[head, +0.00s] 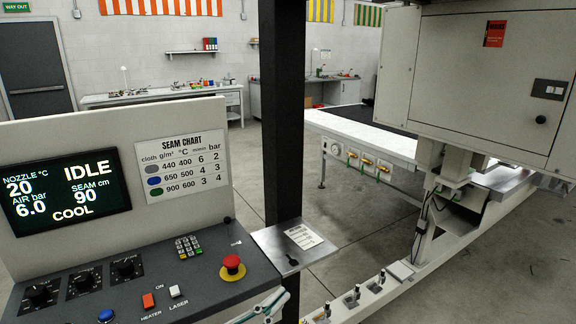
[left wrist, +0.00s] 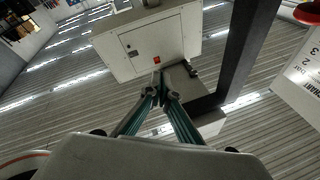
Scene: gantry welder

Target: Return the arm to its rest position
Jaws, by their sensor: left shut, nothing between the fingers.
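My left gripper (head: 268,306) shows only in part at the bottom edge of the head view, just in front of the control console (head: 140,270). In the left wrist view its two teal fingers (left wrist: 161,92) come together at the tips, shut with nothing between them. That view looks up toward the ceiling, with the pale welder cabinet (left wrist: 150,45) beyond the fingertips. Most of the left arm is out of the head view. My right gripper is in neither view.
The console carries a red emergency button (head: 232,267), knobs and a screen (head: 65,195) reading IDLE. A dark post (head: 282,120) stands beside it, with a small metal shelf (head: 290,248). The welder cabinet (head: 485,80) hangs at right above a rail. Open floor (head: 330,225) lies between.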

